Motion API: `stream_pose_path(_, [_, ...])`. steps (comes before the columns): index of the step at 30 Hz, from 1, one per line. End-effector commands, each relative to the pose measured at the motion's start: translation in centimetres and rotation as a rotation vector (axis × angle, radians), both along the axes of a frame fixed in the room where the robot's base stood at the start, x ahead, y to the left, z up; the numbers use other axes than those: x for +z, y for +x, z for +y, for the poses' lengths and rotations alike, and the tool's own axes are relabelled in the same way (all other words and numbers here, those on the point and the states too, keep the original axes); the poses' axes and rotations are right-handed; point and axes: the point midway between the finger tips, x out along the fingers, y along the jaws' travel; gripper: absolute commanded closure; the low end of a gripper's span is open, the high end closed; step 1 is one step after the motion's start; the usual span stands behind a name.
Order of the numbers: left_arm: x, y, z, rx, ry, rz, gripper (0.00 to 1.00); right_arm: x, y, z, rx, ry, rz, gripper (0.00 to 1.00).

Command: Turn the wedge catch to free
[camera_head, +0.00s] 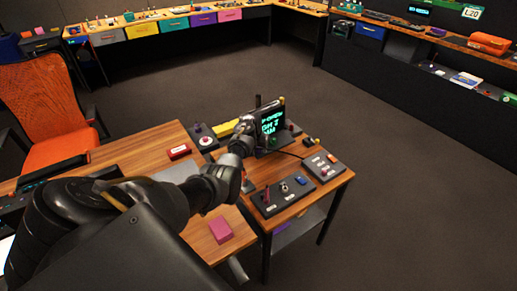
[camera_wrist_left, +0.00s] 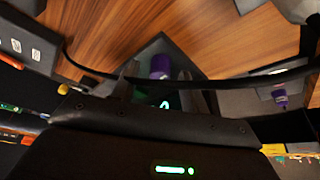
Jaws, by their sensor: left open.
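My left gripper (camera_head: 246,140) reaches over the wooden table, beside the small display with green text (camera_head: 271,122). In the left wrist view the gripper (camera_wrist_left: 168,88) is open, its dark fingers apart. Between and just beyond them is a purple knob (camera_wrist_left: 160,66) on a dark angular base (camera_wrist_left: 150,50). It may be the wedge catch, but I cannot tell for sure, nor whether a finger touches it. The gripper and display hide this spot in the head view. My right gripper is not in view.
A black panel with a red lever and round knob (camera_head: 284,194) stands at the table's front. A switch panel (camera_head: 323,166) sits right of it. A dark cable (camera_wrist_left: 240,80) crosses the wrist view.

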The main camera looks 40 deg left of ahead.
Motion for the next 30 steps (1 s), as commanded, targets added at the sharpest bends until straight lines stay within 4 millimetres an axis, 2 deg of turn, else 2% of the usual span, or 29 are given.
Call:
stream_pose_path(11, [-0.43,0.15,0.06,0.000,0.000,0.000,0.55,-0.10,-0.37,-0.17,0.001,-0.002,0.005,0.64])
stream_pose_path(22, [-0.44,0.13,0.05,0.000,0.000,0.001,1.00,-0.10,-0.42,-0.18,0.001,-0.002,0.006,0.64])
stream_pose_path(30, [-0.41,0.14,0.01,0.031,0.001,0.001,1.00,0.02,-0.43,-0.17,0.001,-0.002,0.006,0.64])
